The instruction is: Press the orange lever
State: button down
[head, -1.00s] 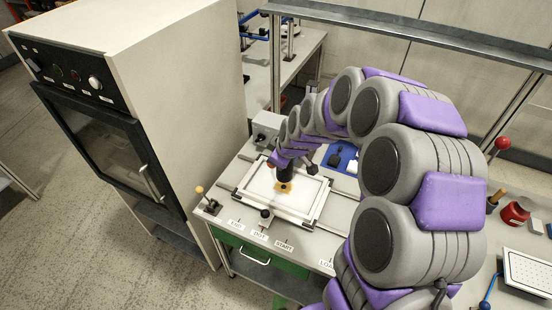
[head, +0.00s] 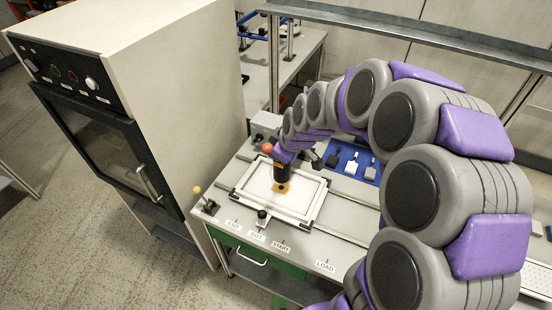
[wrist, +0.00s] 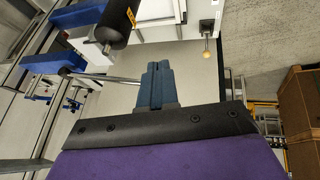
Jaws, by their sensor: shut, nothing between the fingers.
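A lever with an orange ball knob (head: 267,148) shows in the head view beside the grey box at the back left of the bench. Its lower part is hidden by my arm. I cannot make it out in the wrist view. My gripper (wrist: 159,66) points forward in the wrist view, its two blue-grey fingers shut together and empty. No contact with anything shows. In the head view my arm's far links hide most of the gripper, so its distance from the orange knob is unclear.
A black cylinder (head: 281,172) with a yellow label stands over the white framed plate (head: 310,206); it shows close by in the wrist view (wrist: 118,20). A pale-knobbed lever (head: 197,191) is at the bench's left corner. A blue tray (head: 345,170) lies behind. A tall cabinet (head: 180,90) stands left.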

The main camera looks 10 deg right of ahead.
jog(key=s+r, duration=0.4)
jog(key=r, duration=0.2)
jog(key=shift+s+d+r, duration=0.15)
jog(key=shift+d+r, duration=0.15)
jog(key=shift+d, duration=0.15)
jog(key=shift+a, duration=0.1)
jog(key=shift+a, duration=0.5)
jog(key=shift+s+d, duration=0.1)
jog(key=s+d+f+m+g+h+b, duration=0.1)
jog(key=s+f+m+g+b, duration=0.1)
jog(key=s, duration=0.8)
jog(key=s+d+f+m+g+b, duration=0.1)
jog(key=s+f+m+b, duration=0.3)
jog(key=s, duration=0.7)
jog(key=s+f+m+g+h+b, duration=0.1)
jog(key=s+f+m+g+b, duration=0.2)
jog(key=s, duration=0.8)
notch_tip(320, 180, down, 2)
jog(key=shift+d+f+m+g+h+b, duration=0.1)
jog(key=shift+d+m+g+h+b, duration=0.3)
jog(key=shift+m, duration=0.3)
